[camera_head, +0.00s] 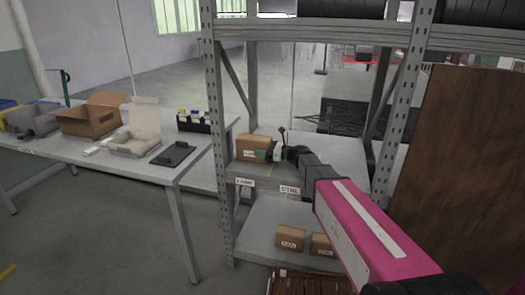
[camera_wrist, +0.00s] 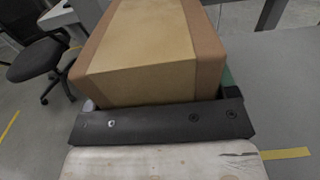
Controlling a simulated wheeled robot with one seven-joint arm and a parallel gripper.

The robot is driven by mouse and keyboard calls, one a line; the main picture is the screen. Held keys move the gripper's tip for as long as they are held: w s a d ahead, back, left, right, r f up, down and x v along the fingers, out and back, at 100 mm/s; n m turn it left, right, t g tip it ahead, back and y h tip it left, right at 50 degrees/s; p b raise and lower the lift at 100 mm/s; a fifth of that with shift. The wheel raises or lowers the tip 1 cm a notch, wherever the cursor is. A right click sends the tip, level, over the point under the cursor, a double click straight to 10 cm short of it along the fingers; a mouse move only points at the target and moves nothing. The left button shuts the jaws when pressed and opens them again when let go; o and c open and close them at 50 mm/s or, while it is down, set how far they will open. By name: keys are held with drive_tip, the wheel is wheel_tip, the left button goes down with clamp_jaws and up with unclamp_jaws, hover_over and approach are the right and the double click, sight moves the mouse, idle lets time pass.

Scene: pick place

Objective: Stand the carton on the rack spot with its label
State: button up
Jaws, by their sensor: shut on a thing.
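A brown carton (camera_head: 252,143) with a small white label on its front is at the left end of the rack's middle shelf (camera_head: 338,160), near the left front post. The print on its label is too small to read surely. My gripper (camera_head: 268,153) is shut on this carton from the right. In the wrist view the carton (camera_wrist: 145,55) fills the upper middle, in front of the dark gripper bar. I cannot tell whether its base touches the shelf. Two white labels sit on the shelf's front edge: a left one (camera_head: 245,182), below the carton, and one reading like "CTRL" (camera_head: 290,190).
Two small labelled cartons, one left (camera_head: 290,238) and one right (camera_head: 322,246), stand on the lower shelf. A table (camera_head: 185,168) at left holds an open box (camera_head: 92,118) and other items. The rack post (camera_head: 217,130) is close to the held carton. The middle shelf behind my arm looks clear.

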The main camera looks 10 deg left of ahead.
drive_tip(key=shift+f, duration=0.1)
drive_tip(key=o, duration=1.1)
drive_tip(key=shift+d, duration=0.1)
drive_tip(key=d, duration=0.4)
drive_tip(key=s+d, duration=0.1)
drive_tip(key=d, duration=0.6)
drive_tip(key=shift+s+d, duration=0.3)
drive_tip(key=shift+d, duration=0.05)
